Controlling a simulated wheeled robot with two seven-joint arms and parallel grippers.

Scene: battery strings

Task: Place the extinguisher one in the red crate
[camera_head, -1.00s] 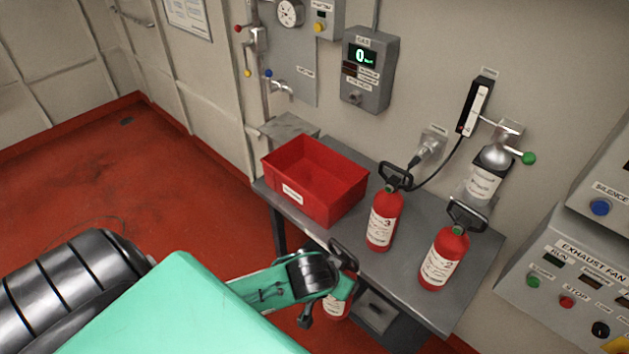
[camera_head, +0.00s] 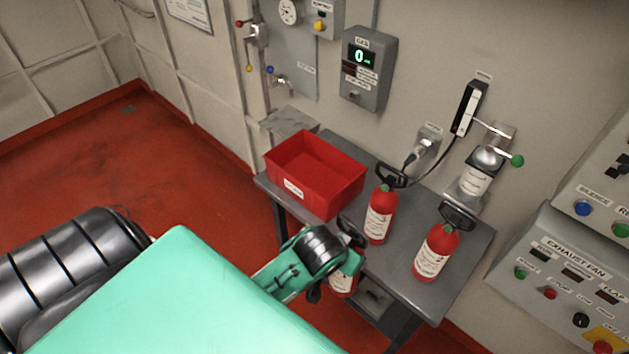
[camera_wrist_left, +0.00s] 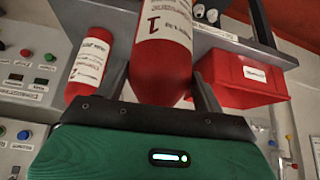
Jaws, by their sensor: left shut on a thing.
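The red crate (camera_head: 335,198) stands empty on the far left part of the grey table. It also shows in the left wrist view (camera_wrist_left: 235,74). My left gripper (camera_head: 343,255) is shut on extinguisher one (camera_head: 343,284), a red cylinder with a white label, and holds it at the table's near edge, close to the crate's near right corner. In the head view my gripper hides much of it. In the left wrist view extinguisher one (camera_wrist_left: 162,62) shows its "1" label between the fingers (camera_wrist_left: 160,98). My right gripper is not in view.
Extinguisher three (camera_head: 379,219) stands upright on the table (camera_head: 404,204), right of the crate. Another extinguisher (camera_head: 435,254) stands farther right.

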